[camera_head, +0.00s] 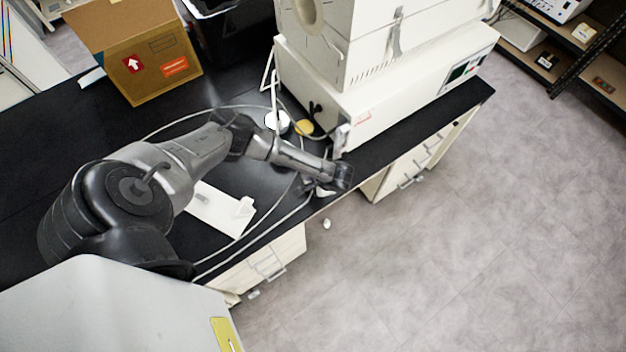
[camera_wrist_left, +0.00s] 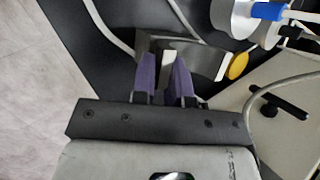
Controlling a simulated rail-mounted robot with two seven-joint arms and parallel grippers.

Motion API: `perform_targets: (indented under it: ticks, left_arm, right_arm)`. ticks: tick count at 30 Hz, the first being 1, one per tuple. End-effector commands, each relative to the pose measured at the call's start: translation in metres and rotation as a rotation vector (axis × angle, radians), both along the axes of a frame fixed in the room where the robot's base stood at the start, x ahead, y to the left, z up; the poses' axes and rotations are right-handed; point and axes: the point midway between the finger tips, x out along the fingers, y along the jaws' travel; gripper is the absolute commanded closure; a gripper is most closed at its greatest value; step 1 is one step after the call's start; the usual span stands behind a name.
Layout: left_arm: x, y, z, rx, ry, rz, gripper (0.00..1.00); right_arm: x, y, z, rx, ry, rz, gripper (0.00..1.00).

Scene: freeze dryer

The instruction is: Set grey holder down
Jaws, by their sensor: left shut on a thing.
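My left gripper (camera_head: 322,187) is over the front edge of the black bench, below the white machine. In the left wrist view its two purple fingers (camera_wrist_left: 165,80) are shut on a pale upright tab of the grey holder (camera_wrist_left: 203,62). The holder's wider grey body spreads out beyond the fingers. In the head view only a small pale part below the gripper shows, and the arm hides the rest. I cannot tell whether the holder touches the bench. My right gripper is in neither view.
A white machine (camera_head: 365,112) stands on the bench (camera_head: 110,165) beyond the gripper. A white plate (camera_head: 213,212) lies under my arm. Loose tubing crosses the bench. The floor in front is open.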

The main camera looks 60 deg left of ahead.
Motion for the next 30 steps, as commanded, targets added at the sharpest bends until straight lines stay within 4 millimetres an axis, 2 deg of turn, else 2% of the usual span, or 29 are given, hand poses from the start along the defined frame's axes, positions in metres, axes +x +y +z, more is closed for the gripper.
perform_targets:
  ticks: [6, 7, 14, 24, 30]
  left_arm:
    - [0.0, 0.0, -0.003, 0.001, 0.0, 0.001, 1.0]
    - [0.0, 0.0, -0.003, 0.001, 0.0, 0.001, 0.83]
    - [0.0, 0.0, -0.003, 0.0, 0.001, 0.0, 0.61]
    - [0.001, -0.002, 0.003, 0.0, -0.001, 0.0, 0.6]
    - [0.009, -0.018, 0.029, -0.002, -0.002, -0.001, 0.6]
  right_arm:
    - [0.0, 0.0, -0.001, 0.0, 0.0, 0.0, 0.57]
    - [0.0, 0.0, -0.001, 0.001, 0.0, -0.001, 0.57]
    - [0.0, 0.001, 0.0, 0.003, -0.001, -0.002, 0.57]
    - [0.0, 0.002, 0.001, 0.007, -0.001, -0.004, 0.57]
    - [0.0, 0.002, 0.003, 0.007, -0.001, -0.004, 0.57]
